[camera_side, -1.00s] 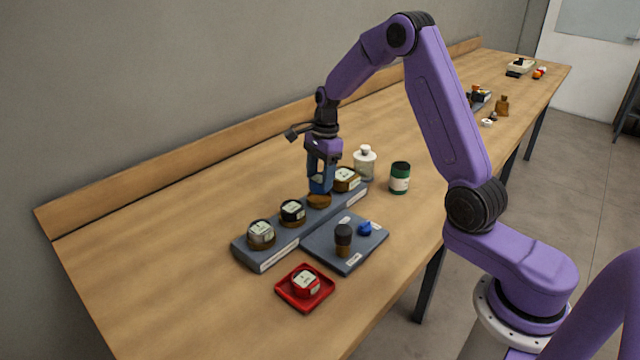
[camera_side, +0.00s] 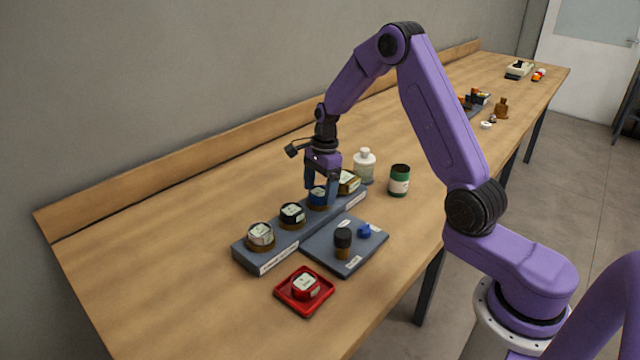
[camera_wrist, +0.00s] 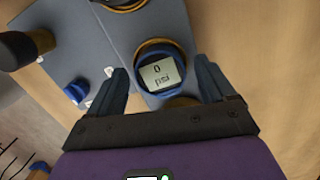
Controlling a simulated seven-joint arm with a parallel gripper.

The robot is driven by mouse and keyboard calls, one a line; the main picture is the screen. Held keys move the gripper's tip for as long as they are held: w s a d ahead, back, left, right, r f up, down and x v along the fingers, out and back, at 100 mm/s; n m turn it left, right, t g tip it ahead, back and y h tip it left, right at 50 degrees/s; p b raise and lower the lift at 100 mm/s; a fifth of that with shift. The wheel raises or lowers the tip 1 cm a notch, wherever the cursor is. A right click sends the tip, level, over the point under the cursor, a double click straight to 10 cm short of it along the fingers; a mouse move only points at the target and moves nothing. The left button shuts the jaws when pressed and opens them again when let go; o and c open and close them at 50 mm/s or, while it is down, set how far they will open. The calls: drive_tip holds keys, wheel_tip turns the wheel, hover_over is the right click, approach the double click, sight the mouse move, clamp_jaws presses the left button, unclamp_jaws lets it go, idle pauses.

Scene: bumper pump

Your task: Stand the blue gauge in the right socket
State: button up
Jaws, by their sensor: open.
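The blue gauge (camera_side: 318,193) sits in a brass-ringed socket of the long grey rack (camera_side: 277,251), third along from the near left end. In the wrist view the blue gauge (camera_wrist: 160,73) shows its white face, reading 0 psi, with the ring around it. My gripper (camera_side: 320,198) is open, with one finger on each side of the gauge. The wrist view shows gaps between both fingers and the gauge. Whether it is fully seated cannot be told.
The rack also holds a grey gauge (camera_side: 260,234), a black gauge (camera_side: 292,213) and a brass-coloured gauge (camera_side: 348,181). A grey plate (camera_side: 325,252) bears a dark-capped object (camera_side: 343,240) and a blue knob (camera_side: 364,230). A red tray (camera_side: 290,299) holds a red gauge (camera_side: 305,284). Bottles stand behind.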

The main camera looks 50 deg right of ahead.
sight(324, 189)
wheel_tip(324, 189, up, 12)
drive_tip(key=d, duration=0.1)
drive_tip(key=s+a+r+n, duration=0.2)
drive_tip(key=s+a+n, duration=0.4)
drive_tip(key=a+n, duration=0.25)
drive_tip(key=s+a+n+h, duration=0.1)
drive_tip(key=s+a+n, duration=0.3)
drive_tip(key=s+n, duration=0.4)
drive_tip(key=s+a+n, duration=0.3)
drive_tip(key=s+n, duration=0.3)
drive_tip(key=s, duration=0.3)
drive_tip(key=s+d+f+n, duration=0.2)
drive_tip(key=s+n, duration=0.8)
drive_tip(key=s, duration=0.2)
drive_tip(key=shift+s, duration=0.3)
drive_tip(key=shift+c, duration=0.3)
